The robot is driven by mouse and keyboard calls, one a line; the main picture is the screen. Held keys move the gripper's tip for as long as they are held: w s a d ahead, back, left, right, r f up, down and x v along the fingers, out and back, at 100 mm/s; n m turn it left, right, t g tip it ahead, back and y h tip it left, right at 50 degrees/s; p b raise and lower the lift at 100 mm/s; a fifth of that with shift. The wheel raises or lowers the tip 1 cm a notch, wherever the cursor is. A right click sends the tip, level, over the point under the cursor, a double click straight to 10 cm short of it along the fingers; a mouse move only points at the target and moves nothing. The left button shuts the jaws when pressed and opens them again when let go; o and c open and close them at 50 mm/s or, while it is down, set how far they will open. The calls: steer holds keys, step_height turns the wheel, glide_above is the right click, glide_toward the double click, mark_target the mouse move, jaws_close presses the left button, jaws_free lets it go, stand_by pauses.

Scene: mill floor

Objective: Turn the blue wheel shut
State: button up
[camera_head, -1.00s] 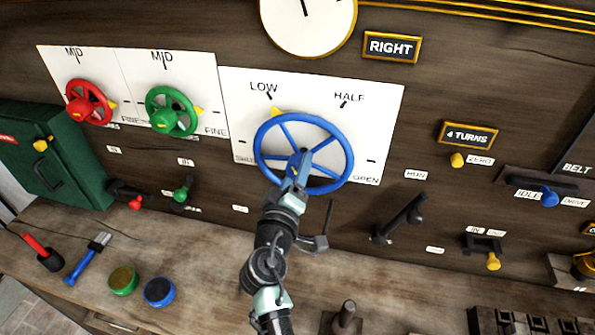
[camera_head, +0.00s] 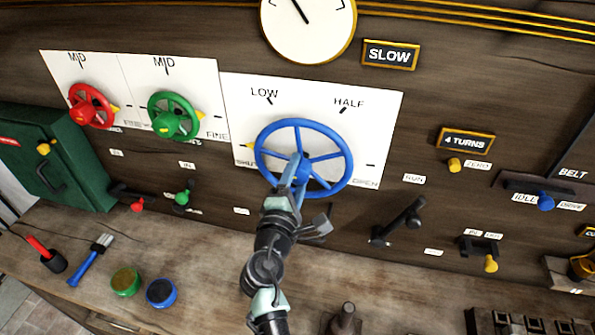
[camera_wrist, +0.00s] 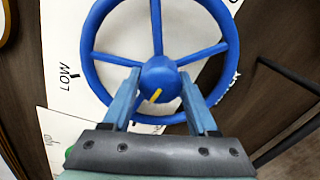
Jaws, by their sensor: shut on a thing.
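The blue wheel (camera_head: 337,133) is mounted on a white panel with marks LOW, HALF, SHUT and OPEN. Its yellow pointer (camera_head: 249,147) sticks out at the left rim, at or very near the SHUT mark. My gripper (camera_head: 298,168) is at the wheel's centre, shut on its hub. In the wrist view the two fingers of my gripper (camera_wrist: 159,88) stand on either side of the blue hub (camera_wrist: 158,72), which has a yellow line on it. The word SHUT is partly hidden by the wheel.
A red wheel (camera_head: 107,98) and a green wheel (camera_head: 190,106) are to the left. A round dial (camera_head: 320,35) and a sign reading SLOW (camera_head: 389,55) are above. A black lever (camera_head: 402,220) is to the lower right. The bench (camera_head: 205,260) below holds a brush and pots.

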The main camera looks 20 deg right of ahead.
steer(key=shift+n, duration=1)
steer(key=o, duration=1.4)
steer(key=shift+c, duration=0.2)
steer(key=b+v, duration=0.2)
steer(key=v, duration=1.1)
steer(key=shift+w+r, duration=0.1)
